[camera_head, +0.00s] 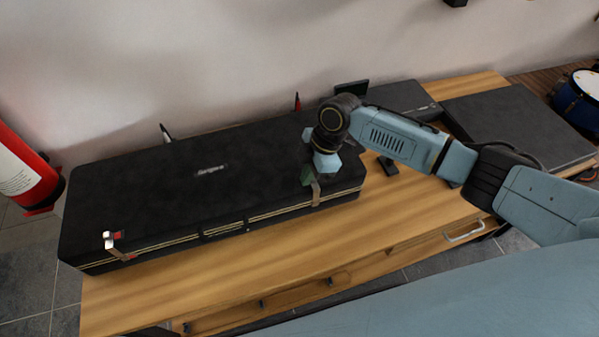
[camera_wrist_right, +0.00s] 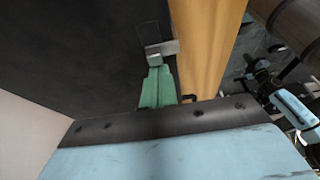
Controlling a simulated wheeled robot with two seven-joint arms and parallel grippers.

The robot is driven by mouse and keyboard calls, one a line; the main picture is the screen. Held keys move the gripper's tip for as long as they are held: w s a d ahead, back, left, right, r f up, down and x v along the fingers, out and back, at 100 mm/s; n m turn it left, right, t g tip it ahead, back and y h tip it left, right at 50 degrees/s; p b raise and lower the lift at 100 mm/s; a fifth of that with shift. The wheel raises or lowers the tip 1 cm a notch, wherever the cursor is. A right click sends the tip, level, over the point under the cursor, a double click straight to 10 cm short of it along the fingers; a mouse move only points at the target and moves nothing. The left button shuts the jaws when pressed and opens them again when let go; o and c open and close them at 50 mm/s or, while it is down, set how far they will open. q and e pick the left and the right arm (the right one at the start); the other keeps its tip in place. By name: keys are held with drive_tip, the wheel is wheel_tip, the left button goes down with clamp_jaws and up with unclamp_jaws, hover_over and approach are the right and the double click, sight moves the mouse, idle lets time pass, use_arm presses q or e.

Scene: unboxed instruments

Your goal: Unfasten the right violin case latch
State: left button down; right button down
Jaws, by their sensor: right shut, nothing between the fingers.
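The long black violin case (camera_head: 150,185) lies closed on the wooden table, and its lid also shows in the right wrist view (camera_wrist_right: 75,45). The right latch (camera_head: 316,192) is a small metallic piece at the case's front edge, and it shows in the right wrist view (camera_wrist_right: 162,49). My right gripper (camera_head: 308,180) is shut and empty, with its green fingertips (camera_wrist_right: 156,70) right at this latch. I cannot tell whether they touch it. The left latch (camera_head: 113,241), with red and white parts, is at the front left. My left gripper is not in view.
The wooden table (camera_head: 230,275) has a free strip in front of the case. Another black case (camera_head: 515,120) lies at the right. A wall is behind.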

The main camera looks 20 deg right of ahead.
drive_tip(key=shift+d, duration=0.1)
drive_tip(key=shift+d, duration=1.2)
drive_tip(key=shift+a, duration=0.1)
drive_tip(key=shift+a+p, duration=0.25)
drive_tip(key=shift+p, duration=0.1)
drive_tip(key=a+p, duration=0.1)
drive_tip(key=a, duration=0.1)
drive_tip(key=shift+a+r, duration=0.15)
drive_tip(key=shift+a, duration=0.2)
drive_tip(key=shift+w+a+r, duration=0.1)
drive_tip(key=shift+a+r, duration=0.1)
drive_tip(key=shift+r, duration=0.4)
drive_tip(key=v, duration=0.8)
drive_tip(key=shift+r, duration=0.25)
drive_tip(key=shift+d, duration=0.1)
